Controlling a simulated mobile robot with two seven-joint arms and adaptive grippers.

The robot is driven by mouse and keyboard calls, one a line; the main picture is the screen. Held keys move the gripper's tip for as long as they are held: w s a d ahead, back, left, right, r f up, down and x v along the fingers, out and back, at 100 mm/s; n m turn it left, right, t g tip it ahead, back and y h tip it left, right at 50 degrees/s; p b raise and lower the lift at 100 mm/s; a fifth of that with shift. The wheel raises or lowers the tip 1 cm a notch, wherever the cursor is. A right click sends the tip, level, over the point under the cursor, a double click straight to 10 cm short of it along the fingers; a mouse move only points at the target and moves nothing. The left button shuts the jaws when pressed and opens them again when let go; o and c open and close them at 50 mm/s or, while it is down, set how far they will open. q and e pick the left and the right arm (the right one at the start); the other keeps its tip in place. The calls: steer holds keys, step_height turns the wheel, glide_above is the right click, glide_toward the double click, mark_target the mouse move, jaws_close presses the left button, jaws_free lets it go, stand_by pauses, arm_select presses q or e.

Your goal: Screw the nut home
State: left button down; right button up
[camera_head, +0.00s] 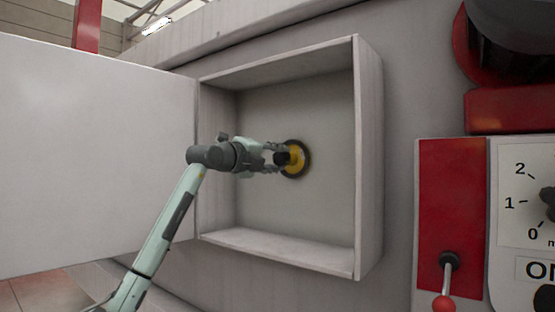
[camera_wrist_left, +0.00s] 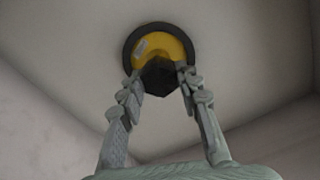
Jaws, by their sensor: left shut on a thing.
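The nut (camera_wrist_left: 160,77) is a dark, faceted piece in front of a yellow disc (camera_wrist_left: 172,46) with a black rim. The disc is on the back wall of an open grey box and shows in the head view (camera_head: 298,161). My left gripper (camera_head: 277,157) reaches into the box from the left and is shut on the nut. In the left wrist view its fingertips (camera_wrist_left: 160,80) are on both sides of the nut. How far the nut sits on its thread is hidden. My right gripper is not in view.
The box (camera_head: 369,150) has raised walls around the disc. Its white door (camera_head: 90,150) stands open at the left. A red panel with a lever (camera_head: 447,272) and a dial plate (camera_head: 515,185) are at the right. The box interior is otherwise empty.

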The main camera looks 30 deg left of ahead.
arm_select(q)
steer(key=m+p, duration=0.1)
steer(key=m, duration=0.2)
steer(key=shift+r+m, duration=0.15)
steer(key=shift+m, duration=0.15)
steer(key=shift+m+p, duration=0.35)
steer(key=shift+m, duration=0.75)
steer(key=m+p, duration=0.1)
steer(key=m, duration=0.3)
steer(key=m+p, duration=0.1)
steer(key=m, duration=0.3)
steer(key=m+p, duration=0.1)
steer(key=m, duration=0.5)
steer(key=shift+p, duration=0.35)
steer(key=m+p, duration=0.1)
steer(key=m, duration=0.3)
steer(key=m+p, duration=0.1)
steer(key=m, duration=0.2)
steer(key=shift+w+f+m, duration=0.1)
steer(key=shift+f+m, duration=0.1)
steer(key=shift+m, duration=0.1)
steer(key=c, duration=1.2)
jaws_free()
